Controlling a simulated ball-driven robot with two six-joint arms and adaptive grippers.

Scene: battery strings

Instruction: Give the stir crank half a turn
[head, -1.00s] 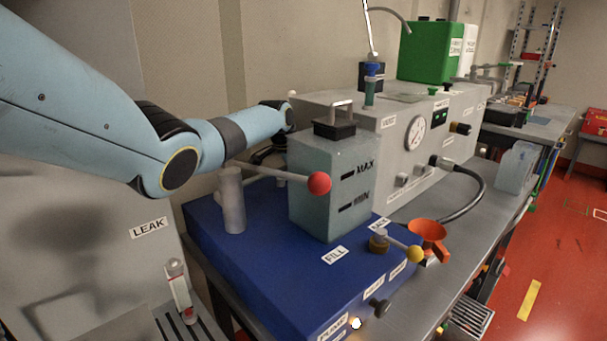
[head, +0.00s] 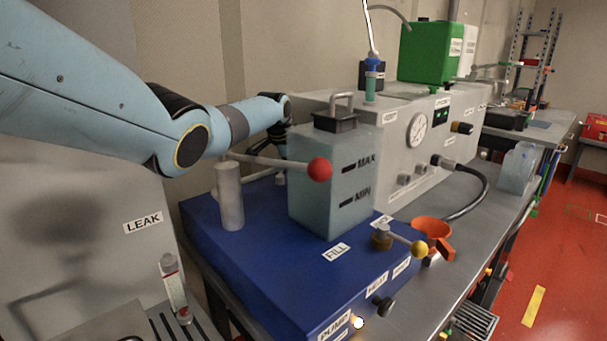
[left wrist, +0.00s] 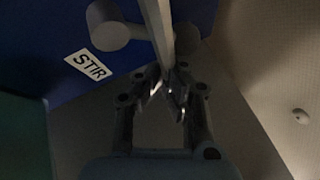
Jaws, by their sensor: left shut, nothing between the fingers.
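The STIR label (left wrist: 88,65) lies on the blue housing in the left wrist view. Beside it are a grey round-ended piece (left wrist: 106,25) and a pale bar (left wrist: 157,25), which look like the stir crank. My left gripper (left wrist: 170,88) is shut and empty, its fingertips close to the bar's near end; I cannot tell whether they touch it. In the head view, my left gripper (head: 277,140) is behind the tank (head: 312,185), its fingertips hidden. A small grey piece (head: 280,178) shows beside the tank, perhaps part of the crank. My right gripper is not in view.
A lever with a red ball (head: 320,169) crosses in front of the tank, near a grey post (head: 229,195). The blue housing (head: 265,270) is clear at the front left.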

